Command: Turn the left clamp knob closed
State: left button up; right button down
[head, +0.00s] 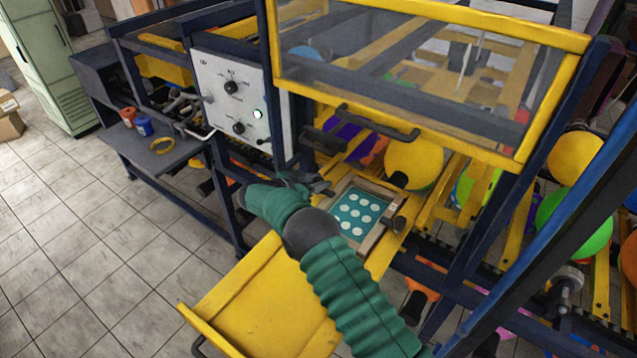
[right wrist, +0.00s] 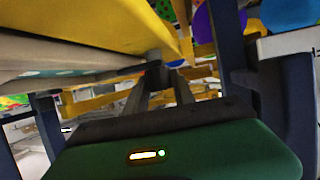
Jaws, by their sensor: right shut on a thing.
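The printing frame (head: 376,241) has a wooden rim around a teal plate (head: 354,214) with white dots. The right clamp knob (head: 398,224), dark and round, shows at the frame's right side. My right gripper (head: 317,186) is at the frame's left side, and my green arm covers part of that side. In the right wrist view its two fingers (right wrist: 158,85) are shut on the dark left clamp knob (right wrist: 155,74), beside the frame's edge. The knob is mostly hidden in the head view, and its turn angle cannot be told. My left gripper is not in view.
A yellow-edged clear guard (head: 430,14) with a dark handle hangs above the frame. A white control panel (head: 232,100) stands to the left. A yellow tray (head: 262,300) lies below my arm. Balloons, including a yellow one (head: 414,164), sit behind the frame.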

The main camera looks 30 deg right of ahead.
jog(key=c, duration=1.4)
grip_release()
jog(key=o, duration=0.3)
jog(key=shift+w, duration=0.15)
jog(key=shift+o, duration=0.2)
jog(key=shift+a, duration=0.4)
jog(key=b+v, duration=0.4)
jog(key=v, duration=1.2)
jog(key=shift+b, duration=0.3)
